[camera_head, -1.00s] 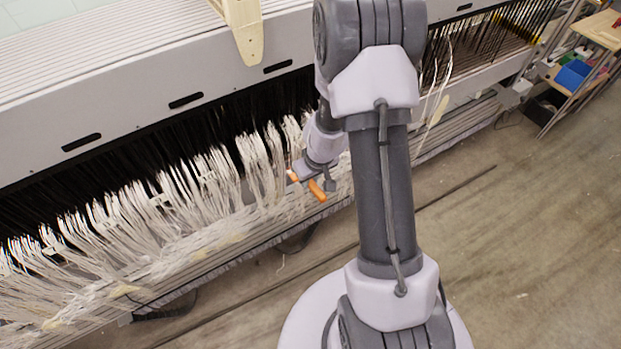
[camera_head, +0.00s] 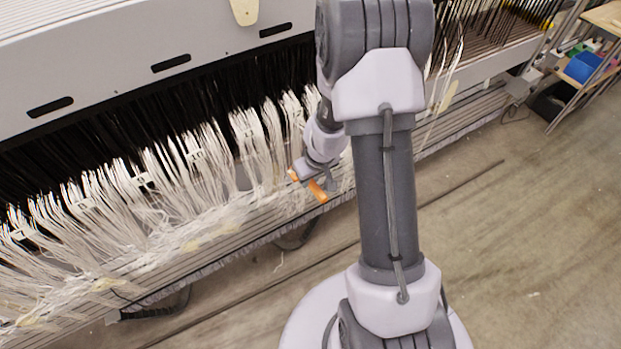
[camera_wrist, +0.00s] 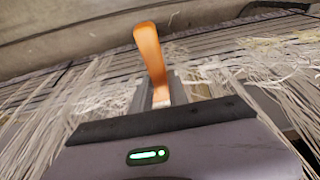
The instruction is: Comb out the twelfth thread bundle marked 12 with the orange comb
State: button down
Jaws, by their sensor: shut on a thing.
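The orange comb (camera_head: 317,191) is held by my gripper (camera_head: 309,176) in front of the white threads. In the wrist view, the comb's orange handle (camera_wrist: 150,58) stands up from between the grey jaws (camera_wrist: 160,91), which are shut on it. The comb's teeth cannot be made out. White thread bundles (camera_head: 187,165) hang in a long row from the machine to the left of my gripper. Threads also show on both sides of the jaws in the wrist view (camera_wrist: 60,110). No number marks can be read, so I cannot tell which bundle is 12.
The grey machine beam (camera_head: 110,70) runs above the threads. A ribbed rail (camera_head: 230,235) runs below them. My arm hides part of the row. A shelf with a blue bin (camera_head: 583,67) stands at the far right. The floor (camera_head: 520,240) at the right is clear.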

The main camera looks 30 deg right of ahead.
jog(key=x, duration=0.1)
jog(key=b+x, duration=0.2)
jog(key=shift+s+f, duration=0.25)
jog(key=shift+f, duration=1.65)
jog(key=shift+s, duration=0.1)
